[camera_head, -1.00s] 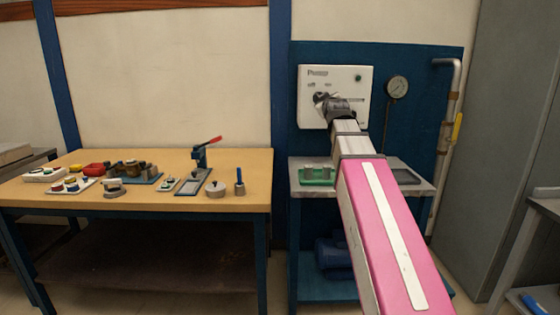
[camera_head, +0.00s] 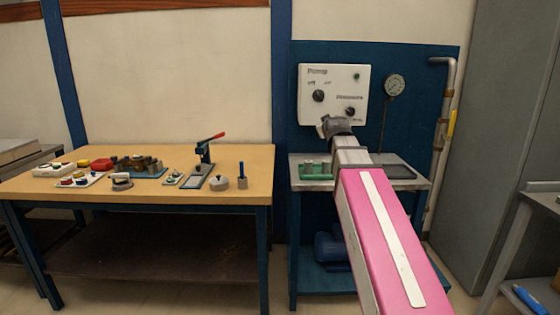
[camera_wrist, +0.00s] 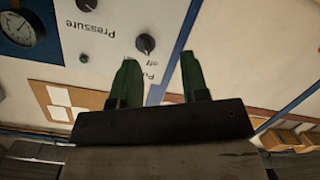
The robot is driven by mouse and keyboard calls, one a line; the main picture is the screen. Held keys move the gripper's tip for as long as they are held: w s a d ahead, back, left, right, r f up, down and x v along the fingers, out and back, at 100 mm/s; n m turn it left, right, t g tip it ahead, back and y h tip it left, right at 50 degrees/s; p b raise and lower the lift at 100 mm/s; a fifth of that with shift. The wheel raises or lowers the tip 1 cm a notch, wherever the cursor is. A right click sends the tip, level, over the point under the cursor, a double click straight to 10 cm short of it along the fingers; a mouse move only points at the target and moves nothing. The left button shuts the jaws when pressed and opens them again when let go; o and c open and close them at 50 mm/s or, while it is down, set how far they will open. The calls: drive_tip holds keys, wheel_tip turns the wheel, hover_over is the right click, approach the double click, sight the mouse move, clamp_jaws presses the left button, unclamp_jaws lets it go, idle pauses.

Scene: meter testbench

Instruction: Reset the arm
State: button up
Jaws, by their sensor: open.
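My pink-and-grey arm reaches up toward the bench at the back right. My gripper (camera_head: 322,130) is just below and in front of the white pump panel (camera_head: 333,75). In the wrist view my gripper (camera_wrist: 155,72) shows two green fingers spread apart with nothing between them. The panel shows upside down there, with a black knob (camera_wrist: 145,44) marked off beyond the left finger. I cannot tell how far the fingers are from the panel. In the head view the panel's upper left knob (camera_head: 319,96) is in clear view.
A pressure gauge (camera_head: 394,85) stands right of the panel. A green item (camera_head: 316,171) and a dark tray (camera_head: 399,171) sit on the grey bench below. A wooden table (camera_head: 240,165) on the left holds several parts and a red-handled press (camera_head: 205,155).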

drive_tip(key=s+f+m+g, duration=0.1)
drive_tip(key=s+f+g, duration=0.35)
drive_tip(key=f, duration=1.05)
drive_tip(key=s+f+m+g, duration=0.2)
drive_tip(key=s+f+g, duration=0.25)
drive_tip(key=f, duration=1.05)
drive_tip(key=s+f+m+g, duration=0.2)
drive_tip(key=s+f+g, duration=0.4)
drive_tip(key=s+f, duration=1.1)
drive_tip(key=shift+s+d+f+g, duration=0.3)
drive_tip(key=shift+s+d+f, duration=0.1)
drive_tip(key=shift+f, duration=0.55)
drive_tip(key=shift+s, duration=0.1)
